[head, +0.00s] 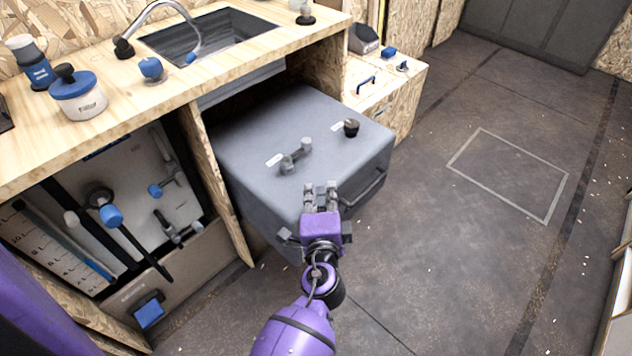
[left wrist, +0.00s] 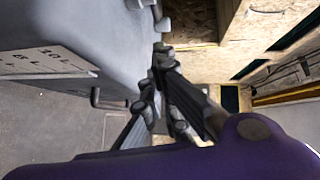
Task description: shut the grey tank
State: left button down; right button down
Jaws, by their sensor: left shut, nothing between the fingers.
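The grey tank (head: 245,125) juts out from the bay under the wooden counter, its front end over the floor. On its top are a grey valve-like fitting (head: 295,155) and a black cap (head: 351,128). A dark bar handle (head: 363,192) is on its front face. My left gripper (head: 321,190) is shut and empty, overlapping the tank's near front edge; I cannot tell whether it touches. In the left wrist view the shut fingers (left wrist: 157,75) are beside the tank (left wrist: 90,40), which shows a white scale label. My right gripper is not in view.
Left of the tank, a wooden divider (head: 215,180) borders a panel with blue-handled valves (head: 110,215). The counter holds a sink (head: 205,38), tap and white jar (head: 80,98). A low wooden cabinet (head: 400,85) stands behind the tank. The floor at right (head: 470,250) is clear.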

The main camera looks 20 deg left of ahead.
aim_at(253, 134)
pick_arm(q)
jog(key=x, duration=0.8)
jog(key=shift+w+a, duration=0.1)
jog(key=shift+w, duration=0.3)
jog(key=shift+w+a+f+p, duration=0.15)
jog(key=shift+w+a, duration=0.05)
jog(key=shift+a, duration=0.4)
jog(key=shift+w+a+f+p, duration=0.15)
jog(key=shift+w+a, duration=0.05)
jog(key=shift+a, duration=0.4)
jog(key=shift+w+a+f, duration=0.2)
jog(key=shift+a, duration=0.45)
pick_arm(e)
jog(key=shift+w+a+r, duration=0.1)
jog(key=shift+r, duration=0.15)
